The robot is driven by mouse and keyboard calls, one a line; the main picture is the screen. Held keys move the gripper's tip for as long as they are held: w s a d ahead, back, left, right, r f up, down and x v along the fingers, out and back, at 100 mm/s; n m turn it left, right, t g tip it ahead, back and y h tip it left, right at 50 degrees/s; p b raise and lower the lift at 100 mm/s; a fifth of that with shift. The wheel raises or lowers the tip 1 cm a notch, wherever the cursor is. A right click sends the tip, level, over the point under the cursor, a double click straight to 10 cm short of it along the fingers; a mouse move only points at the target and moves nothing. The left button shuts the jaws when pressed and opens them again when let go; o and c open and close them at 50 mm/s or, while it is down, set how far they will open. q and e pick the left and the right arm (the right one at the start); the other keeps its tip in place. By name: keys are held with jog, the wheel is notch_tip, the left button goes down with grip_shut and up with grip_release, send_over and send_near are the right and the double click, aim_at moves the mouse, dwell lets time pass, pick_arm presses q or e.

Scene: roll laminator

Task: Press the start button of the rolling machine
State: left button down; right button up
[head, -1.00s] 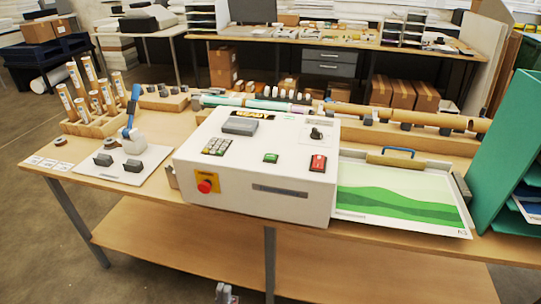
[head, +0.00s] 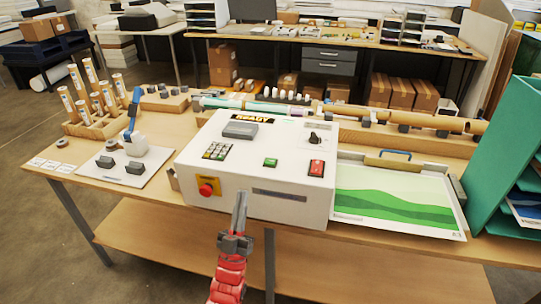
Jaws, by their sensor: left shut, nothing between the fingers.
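The rolling machine is a white box (head: 290,138) on the wooden table, with a display reading READY at its back edge. A small green button (head: 270,162) sits on its top panel, right of a keypad (head: 217,151). A red switch (head: 316,168) is at the top right, and a red round button on a yellow plate (head: 207,189) is on the front face. My left gripper (head: 241,196) is in front of the front face, below and left of the green button and apart from it. Its fingers are together and empty. My right gripper is not in view.
A green landscape print (head: 395,205) lies right of the machine. A tape dispenser on a white board (head: 128,165) and a rack of tubes (head: 97,125) are at the left. A green shelf (head: 505,160) stands at the far right. Long rolls lie behind the machine.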

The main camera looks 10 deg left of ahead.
pick_arm(q)
jog(key=w+r+g+p, duration=0.1)
jog(key=w, duration=0.4)
jog(key=w+r+n+g+p, duration=0.1)
jog(key=w+r+g, duration=0.1)
jog(key=w, duration=0.3)
jog(key=w+a+r+n+g+p, duration=0.1)
jog(key=w+g, duration=0.1)
jog(key=w, duration=0.3)
jog(key=shift+w+r, duration=0.3)
jog(key=w+g, duration=0.1)
jog(key=w, duration=0.1)
jog(key=w+r+g+p, duration=0.1)
jog(key=w+g, duration=0.1)
jog(key=w+d+r+n+g+h+p, duration=0.1)
jog(key=w+g, duration=0.1)
jog(key=w, duration=0.1)
jog(key=shift+d, duration=0.1)
notch_tip(320, 180, up, 2)
jog(key=w+d+g+h+p, duration=0.1)
jog(key=d+g+p, duration=0.1)
jog(key=g, duration=0.2)
notch_tip(320, 180, up, 3)
jog(key=g+p, duration=0.2)
jog(key=g, duration=0.4)
send_over(269, 163)
jog(key=shift+r+n, duration=0.1)
jog(key=shift+n, duration=0.3)
